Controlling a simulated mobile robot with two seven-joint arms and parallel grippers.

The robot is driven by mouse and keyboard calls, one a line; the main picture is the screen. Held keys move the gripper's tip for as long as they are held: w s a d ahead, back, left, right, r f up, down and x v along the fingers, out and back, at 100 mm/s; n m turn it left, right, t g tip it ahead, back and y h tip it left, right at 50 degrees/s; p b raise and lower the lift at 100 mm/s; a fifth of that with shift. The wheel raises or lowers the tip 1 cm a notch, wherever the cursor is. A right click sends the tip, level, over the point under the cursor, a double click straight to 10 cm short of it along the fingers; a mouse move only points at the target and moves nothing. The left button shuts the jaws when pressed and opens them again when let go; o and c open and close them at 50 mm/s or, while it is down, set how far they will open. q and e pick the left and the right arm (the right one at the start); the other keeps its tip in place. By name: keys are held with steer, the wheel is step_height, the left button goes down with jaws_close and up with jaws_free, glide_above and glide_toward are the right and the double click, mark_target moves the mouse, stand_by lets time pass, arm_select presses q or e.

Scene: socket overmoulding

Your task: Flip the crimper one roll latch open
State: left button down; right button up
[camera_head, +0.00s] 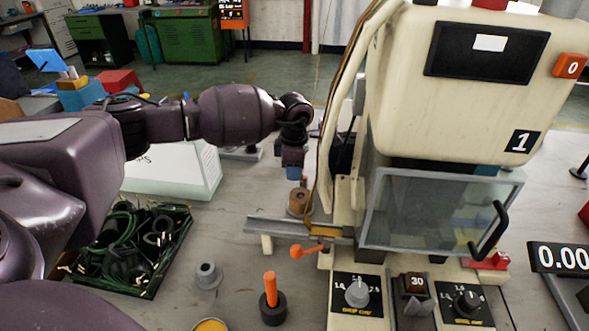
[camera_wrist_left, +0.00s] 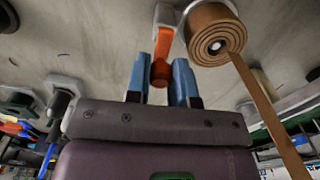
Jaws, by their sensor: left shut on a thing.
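The crimper (camera_head: 440,90) is a cream machine marked 1 at the right of the head view. A brown roll (camera_head: 298,203) stands at its left side; its coiled strip also shows in the left wrist view (camera_wrist_left: 205,42). The roll latch, an orange lever (camera_wrist_left: 163,46) on a pale mount, hangs beside the roll in the left wrist view. My left gripper (camera_head: 293,175), with blue fingertips (camera_wrist_left: 160,85), is shut on the lever's round end. The latch is hidden in the head view. My right gripper is not in view.
A rail with an orange-knobbed lever (camera_head: 305,251) juts left from the crimper. A clear guard (camera_head: 430,210) covers its front. An orange-handled tool (camera_head: 270,290), a grey ring piece (camera_head: 207,275) and a black tray of cables (camera_head: 150,287) are on the bench. A white box (camera_head: 180,172) stands behind.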

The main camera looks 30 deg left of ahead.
arm_select(q)
steer(key=c, duration=1)
jaws_free()
steer(key=shift+r, duration=0.55)
step_height(320, 180, up, 9)
steer(key=shift+r+p, duration=0.1)
steer(key=shift+p, duration=0.7)
steer(key=shift+r, duration=0.3)
